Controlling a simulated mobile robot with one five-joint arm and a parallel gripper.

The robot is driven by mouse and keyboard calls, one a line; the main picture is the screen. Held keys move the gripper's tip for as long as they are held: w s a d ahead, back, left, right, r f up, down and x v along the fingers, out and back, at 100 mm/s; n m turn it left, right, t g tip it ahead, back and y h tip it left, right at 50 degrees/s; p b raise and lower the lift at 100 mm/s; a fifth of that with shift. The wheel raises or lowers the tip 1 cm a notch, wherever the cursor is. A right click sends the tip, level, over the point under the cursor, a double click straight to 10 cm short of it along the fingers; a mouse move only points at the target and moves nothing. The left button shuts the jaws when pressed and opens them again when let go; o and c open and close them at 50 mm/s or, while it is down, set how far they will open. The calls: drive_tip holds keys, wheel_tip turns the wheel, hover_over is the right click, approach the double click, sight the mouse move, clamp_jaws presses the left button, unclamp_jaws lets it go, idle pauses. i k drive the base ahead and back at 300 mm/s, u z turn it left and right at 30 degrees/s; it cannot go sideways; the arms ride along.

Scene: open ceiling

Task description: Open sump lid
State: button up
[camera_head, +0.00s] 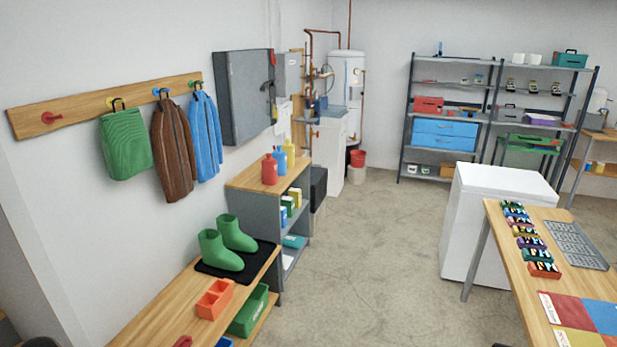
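I cannot make out a sump or its lid anywhere in this head view. The visible concrete floor (370,240) shows no clear lid or cover. My gripper is not in view.
A wooden bench (150,325) with green boots (222,250) runs along the left wall. A white chest (490,215) and a wooden table (510,270) stand right. Metal shelves (410,100) stand behind. The middle floor is clear.

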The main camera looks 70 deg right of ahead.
sight(316, 172)
drive_tip(key=z, duration=2.65)
drive_tip(key=i, duration=3.6)
drive_tip(key=z, duration=0.15)
